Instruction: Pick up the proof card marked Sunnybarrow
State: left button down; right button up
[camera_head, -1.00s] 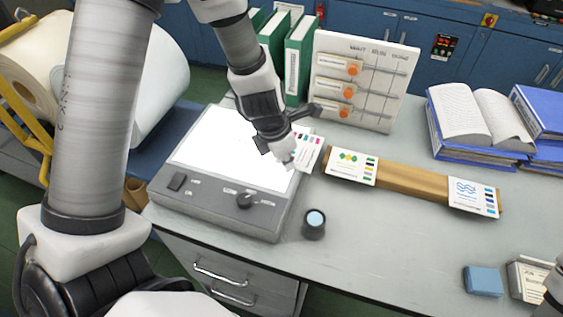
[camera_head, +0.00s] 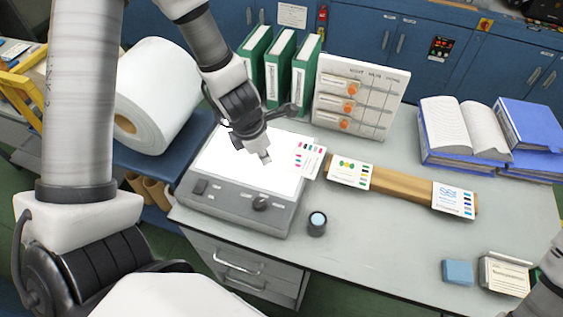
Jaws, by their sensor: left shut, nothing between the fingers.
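Three proof cards show, and their names are too small to read. One with pink, teal and dark squares (camera_head: 308,158) lies at the right edge of the lit light table (camera_head: 235,210). One with green and yellow diamonds (camera_head: 348,172) rests at the left end of a wooden strip (camera_head: 403,188). One with blue waves (camera_head: 454,199) rests at its right end. My left gripper (camera_head: 265,157) is shut and empty, over the bright panel, just left of the first card and apart from it. Of my right arm only a piece shows at the lower right corner; its gripper is out of view.
A board with orange knobs (camera_head: 358,95) and green binders (camera_head: 280,65) stand behind. Open books (camera_head: 460,130), a blue block (camera_head: 457,271) and a card box (camera_head: 503,274) are at the right. The middle right bench is clear.

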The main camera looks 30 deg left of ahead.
aim_at(292, 171)
pick_arm(q)
jog(key=shift+n, duration=0.7)
jog(key=b+x, duration=0.6)
jog(key=x, duration=0.1)
jog(key=b+x, duration=0.4)
jog(key=shift+s+a+f, duration=0.15)
jog(key=shift+s+a, duration=0.05)
jog(key=shift+s, duration=0.15)
jog(key=shift+w+d+r+p, duration=0.35)
jog(key=shift+w+d+r, duration=0.15)
jog(key=shift+w+r, duration=0.3)
jog(key=shift+w+d+f, duration=0.1)
jog(key=shift+w+d, duration=0.25)
jog(key=shift+w, duration=0.2)
jog(key=shift+w+d+f, duration=0.15)
jog(key=shift+w+d, duration=0.15)
jog(key=shift+w, duration=0.2)
jog(key=shift+s+a+r, duration=0.1)
jog(key=shift+s+a, duration=0.1)
jog(key=shift+w+d, duration=0.5)
jog(key=shift+w, duration=0.35)
jog(key=shift+w+d, duration=0.1)
jog(key=shift+d, duration=0.05)
